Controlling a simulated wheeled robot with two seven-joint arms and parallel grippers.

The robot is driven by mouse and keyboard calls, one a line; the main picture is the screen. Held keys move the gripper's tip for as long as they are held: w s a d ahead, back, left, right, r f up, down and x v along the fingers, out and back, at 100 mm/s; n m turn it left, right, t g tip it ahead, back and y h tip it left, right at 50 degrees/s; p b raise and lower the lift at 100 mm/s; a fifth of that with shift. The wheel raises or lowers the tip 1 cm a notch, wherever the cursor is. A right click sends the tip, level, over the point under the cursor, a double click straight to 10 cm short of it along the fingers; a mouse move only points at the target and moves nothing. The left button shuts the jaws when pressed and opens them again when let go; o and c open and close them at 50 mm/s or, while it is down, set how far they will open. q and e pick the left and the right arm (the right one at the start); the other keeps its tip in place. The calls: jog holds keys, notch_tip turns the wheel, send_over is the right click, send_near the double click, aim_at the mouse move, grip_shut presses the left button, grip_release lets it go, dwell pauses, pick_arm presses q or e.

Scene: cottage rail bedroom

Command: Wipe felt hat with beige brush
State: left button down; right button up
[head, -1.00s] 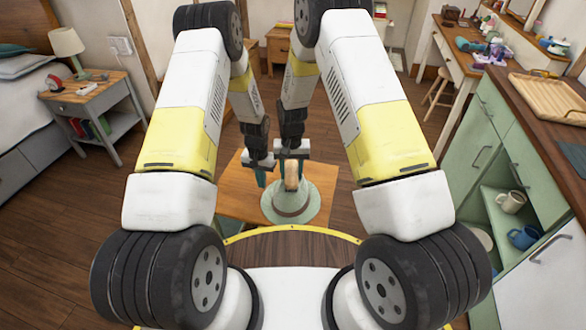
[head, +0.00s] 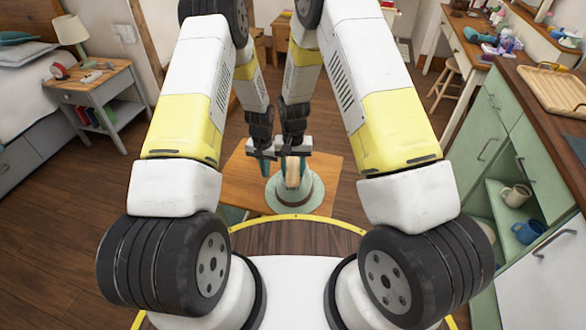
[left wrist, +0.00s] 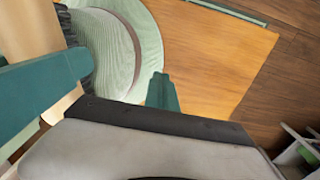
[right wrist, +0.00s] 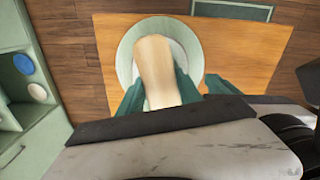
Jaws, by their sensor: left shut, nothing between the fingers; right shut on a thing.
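The pale green felt hat (head: 310,198) lies brim down on a low wooden table (head: 326,172). My right gripper (head: 293,167) is shut on the beige brush (head: 292,175), which stands upright over the hat. In the right wrist view the brush (right wrist: 157,70) covers much of the crown, with the hat brim (right wrist: 124,58) around it. In the left wrist view its dark bristles (left wrist: 76,66) meet or nearly meet the side of the hat (left wrist: 112,50); exact contact is unclear. My left gripper (head: 265,166) is shut and empty, just left of the brush and close to the hat.
Green cabinets with open shelves holding mugs (head: 516,194) stand at the right, under a counter with a wooden tray (head: 552,92). A grey nightstand (head: 112,82) and a bed (head: 28,95) are at the left. The wooden table top around the hat is clear.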

jog(key=shift+r, duration=2.9)
pick_arm(q)
jog(key=shift+r, duration=3)
jog(key=shift+r, duration=0.15)
